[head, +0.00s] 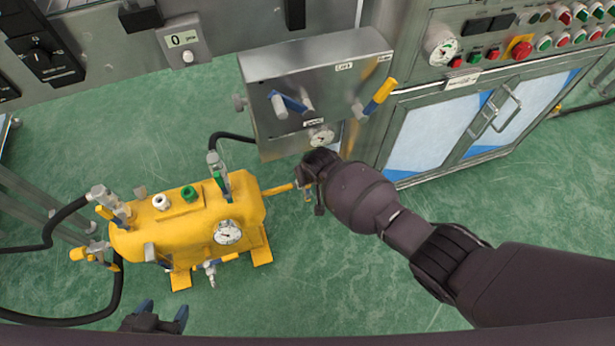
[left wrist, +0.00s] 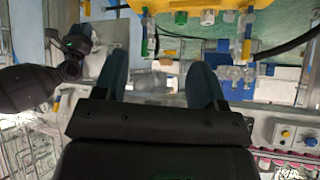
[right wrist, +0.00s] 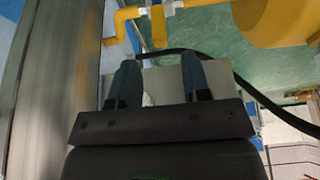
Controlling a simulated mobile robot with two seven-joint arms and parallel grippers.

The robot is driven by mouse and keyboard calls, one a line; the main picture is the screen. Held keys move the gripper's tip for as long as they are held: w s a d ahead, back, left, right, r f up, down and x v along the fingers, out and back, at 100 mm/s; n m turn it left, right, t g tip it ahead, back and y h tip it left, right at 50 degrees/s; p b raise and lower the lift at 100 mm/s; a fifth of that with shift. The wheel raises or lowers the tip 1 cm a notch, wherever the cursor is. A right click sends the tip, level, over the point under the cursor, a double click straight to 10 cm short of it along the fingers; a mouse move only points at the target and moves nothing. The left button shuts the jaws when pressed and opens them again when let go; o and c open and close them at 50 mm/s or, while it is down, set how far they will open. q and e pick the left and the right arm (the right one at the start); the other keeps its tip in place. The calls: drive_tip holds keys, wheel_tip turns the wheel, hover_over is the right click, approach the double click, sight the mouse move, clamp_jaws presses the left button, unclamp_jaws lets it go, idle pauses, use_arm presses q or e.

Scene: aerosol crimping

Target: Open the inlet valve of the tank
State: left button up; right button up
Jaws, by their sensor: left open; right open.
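The yellow tank (head: 180,228) stands on the floor at the left in the head view, with a round gauge (head: 228,232) on its side. Valves sit at its left end (head: 103,207), on its top right (head: 217,175) and on its right-hand pipe; I cannot tell which is the inlet. My left gripper (head: 162,312) is open and empty, in front of the tank and apart from it. My right gripper (right wrist: 162,80) is open and empty, near the yellow pipe (right wrist: 200,3) and a yellow handle (right wrist: 158,27). In the head view my right wrist hides its fingers.
A steel box (head: 315,85) with blue and yellow valve handles stands behind my right wrist. A steel cabinet (head: 480,115) with buttons is at the right. Black hoses (head: 45,238) run to the tank's left end. Green floor (head: 320,285) is clear right of the tank.

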sight(308, 187)
drive_tip(key=b+x, duration=0.1)
drive_tip(key=x, duration=0.1)
drive_tip(key=b+x, duration=0.1)
drive_tip(key=x, duration=0.1)
drive_tip(key=b+x, duration=0.1)
drive_tip(key=x, duration=0.2)
drive_tip(key=shift+s+f, duration=0.2)
drive_tip(key=shift+f, duration=0.05)
use_arm(q)
drive_tip(key=shift+w+d+m+t, duration=0.25)
drive_tip(key=shift+w+m, duration=0.1)
drive_tip(key=shift+w, duration=0.2)
drive_tip(key=shift+w+d+m+t, duration=0.15)
drive_tip(key=shift+w+d+m, duration=0.15)
drive_tip(key=shift+w, duration=0.2)
use_arm(e)
drive_tip(key=shift+w, duration=0.25)
drive_tip(key=c, duration=0.7)
use_arm(q)
drive_tip(key=shift+s+a+f, duration=0.1)
drive_tip(key=shift+s+f, duration=0.05)
use_arm(e)
clamp_jaws()
